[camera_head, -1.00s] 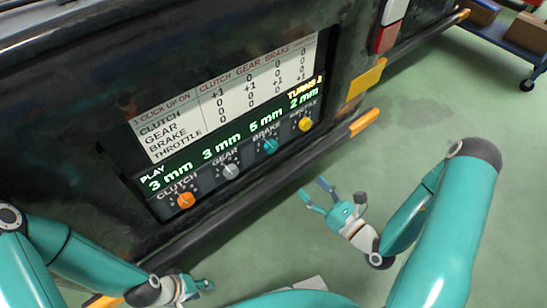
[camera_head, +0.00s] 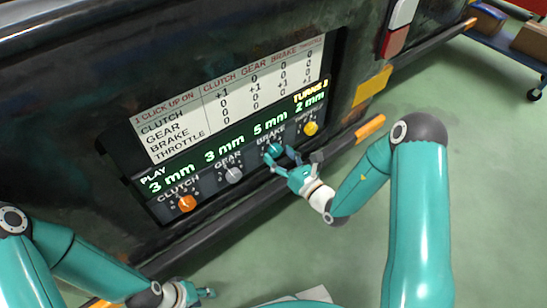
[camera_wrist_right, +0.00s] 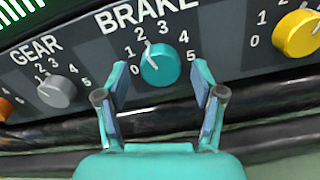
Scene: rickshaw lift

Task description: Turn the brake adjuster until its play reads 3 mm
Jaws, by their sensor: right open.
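The brake adjuster is a teal knob (camera_head: 274,149) on the panel, below the green readout (camera_head: 270,128) that reads 5 mm for brake. In the right wrist view the same brake knob (camera_wrist_right: 160,64) has its white pointer near 2 on a dial marked 0 to 5. My right gripper (camera_head: 281,160) is open at the brake knob; in the wrist view its fingers (camera_wrist_right: 160,80) stand either side of the knob, apart from it. My left gripper (camera_head: 205,294) is low at the bottom left, away from the panel; its jaw state is unclear.
The orange clutch knob (camera_head: 187,203) and grey gear knob (camera_head: 234,175) sit left of the brake knob, the yellow throttle knob (camera_head: 311,128) right. Readouts show clutch 3, gear 3, throttle 2 mm. A chart (camera_head: 235,98) is above. A dark bar (camera_head: 250,218) runs below.

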